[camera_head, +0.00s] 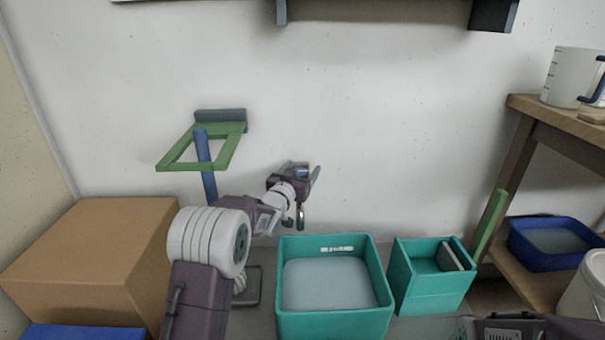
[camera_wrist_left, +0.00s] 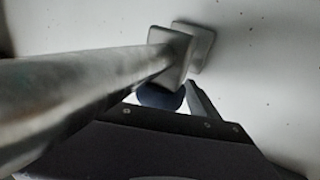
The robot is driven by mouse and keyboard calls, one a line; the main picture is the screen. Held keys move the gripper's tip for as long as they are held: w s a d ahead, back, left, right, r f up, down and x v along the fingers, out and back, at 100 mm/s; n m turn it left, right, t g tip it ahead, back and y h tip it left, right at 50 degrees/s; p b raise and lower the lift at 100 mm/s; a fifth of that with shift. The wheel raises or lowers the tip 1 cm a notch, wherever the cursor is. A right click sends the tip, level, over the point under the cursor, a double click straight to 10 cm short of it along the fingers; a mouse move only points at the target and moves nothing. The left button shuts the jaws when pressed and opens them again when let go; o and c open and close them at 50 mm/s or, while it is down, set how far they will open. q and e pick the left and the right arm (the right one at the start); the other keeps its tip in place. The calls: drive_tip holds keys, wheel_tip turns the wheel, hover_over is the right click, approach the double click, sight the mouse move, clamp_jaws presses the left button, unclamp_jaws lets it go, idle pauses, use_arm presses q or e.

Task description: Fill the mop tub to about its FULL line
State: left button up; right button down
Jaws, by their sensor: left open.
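The teal mop tub (camera_head: 335,325) stands below the wall. Grey-blue water (camera_head: 325,285) covers its floor, with its surface below a small white mark (camera_head: 337,249) on the inner back wall. My left gripper (camera_head: 303,171) is open at the wall, above and behind the tub's left part. A small blue knob (camera_head: 301,173) shows between its fingers, apparently the tap's; the wrist view also shows the blue part (camera_wrist_left: 160,97). A metal pipe (camera_wrist_left: 85,90) with square end pieces crosses that view. A metal spout (camera_head: 300,216) hangs under the gripper.
A teal box (camera_head: 432,292) stands right of the tub. A cardboard box (camera_head: 90,255) is at left. A green frame on a blue pole (camera_head: 203,150) leans at the wall. The wooden shelf (camera_head: 560,120) at right holds a white jug (camera_head: 570,78) and blue basin (camera_head: 550,262).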

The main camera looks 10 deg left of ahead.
use_arm(q)
drive_tip(key=shift+w, duration=0.4)
drive_tip(key=c, duration=1.4)
drive_tip(key=shift+o, duration=0.2)
drive_tip(key=shift+r, duration=0.1)
drive_tip(key=m+h+p, duration=0.1)
drive_tip(key=h, duration=0.1)
drive_tip(key=m+g+h+p, duration=0.1)
drive_tip(key=h+p, duration=0.1)
drive_tip(key=m+h+p, duration=0.1)
drive_tip(key=m+h, duration=0.1)
drive_tip(key=shift+s+d+f+g, duration=0.1)
drive_tip(key=shift+d+f+g, duration=0.1)
drive_tip(key=shift+d+g, duration=0.15)
drive_tip(key=h+b, duration=0.1)
drive_tip(key=b, duration=0.2)
drive_tip(key=m+g+h+b, duration=0.1)
drive_tip(key=b, duration=0.2)
drive_tip(key=shift+s+d+m, duration=0.15)
drive_tip(key=shift+d+m, duration=0.15)
drive_tip(key=shift+d, duration=0.05)
drive_tip(key=shift+r+g+h+b, duration=0.15)
drive_tip(key=shift+g+h+b, duration=0.1)
drive_tip(key=shift+h+b, duration=0.05)
